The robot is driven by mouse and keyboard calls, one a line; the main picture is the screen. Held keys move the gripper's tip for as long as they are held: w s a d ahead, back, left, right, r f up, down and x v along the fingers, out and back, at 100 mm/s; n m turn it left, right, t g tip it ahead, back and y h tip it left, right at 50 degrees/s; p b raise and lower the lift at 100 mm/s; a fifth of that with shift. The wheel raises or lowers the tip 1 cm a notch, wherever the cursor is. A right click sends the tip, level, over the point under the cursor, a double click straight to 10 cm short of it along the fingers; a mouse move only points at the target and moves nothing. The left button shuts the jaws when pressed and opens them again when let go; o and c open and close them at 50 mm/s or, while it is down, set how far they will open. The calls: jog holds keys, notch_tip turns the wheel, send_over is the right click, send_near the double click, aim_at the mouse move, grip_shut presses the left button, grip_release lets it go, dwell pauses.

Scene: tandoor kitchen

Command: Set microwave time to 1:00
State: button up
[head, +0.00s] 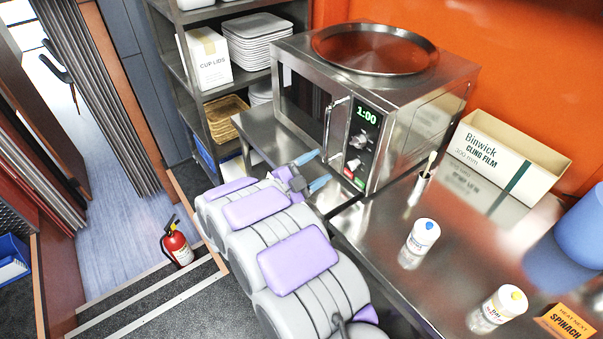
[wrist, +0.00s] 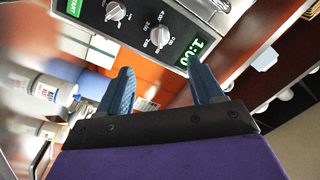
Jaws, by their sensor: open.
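The steel microwave (head: 405,130) stands on the counter against the orange wall, its door shut. Its green display (head: 366,116) reads 1:00, and the same digits show turned on their side in the wrist view (wrist: 192,52). Below the display are two knobs, the nearer one to the display (wrist: 158,36) and another (wrist: 115,11), with a green start button (wrist: 74,7) and a red button (head: 353,164) lower down. My gripper (head: 315,169) is open and empty in front of the microwave, left of its control panel. Its blue fingers (wrist: 160,85) appear apart from the knobs.
A round steel tray (head: 373,48) lies on the microwave. Shaker bottles (head: 422,238) (head: 497,309), a cling film box (head: 508,157) and a blue container (head: 582,230) stand on the counter to the right. Shelves with white trays (head: 258,40) stand behind left. A fire extinguisher (head: 177,246) is on the floor.

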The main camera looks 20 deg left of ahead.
jog(key=v, duration=0.4)
jog(key=shift+s+a+f, duration=0.1)
jog(key=shift+s+a, duration=0.05)
jog(key=shift+s, duration=0.05)
dwell(0.3)
jog(key=w+a+r+n+g+y, duration=0.2)
jog(key=w+r+n+y, duration=0.55)
jog(key=y, duration=0.55)
jog(key=s+d+n+g, duration=0.3)
jog(key=s+d+g, duration=0.2)
jog(key=s+d, duration=0.5)
jog(key=s+d+f+n+g+h, duration=0.1)
jog(key=s+d+n+g, duration=0.2)
jog(key=s+d, duration=0.8)
jog(key=s+d+n+g+h, duration=0.1)
jog(key=s+d+n+g, duration=0.2)
jog(key=s, duration=1.9)
jog(key=d+g, duration=0.3)
jog(key=d, duration=0.4)
jog(key=shift+d+f+g, duration=0.35)
jog(key=shift+g, duration=0.05)
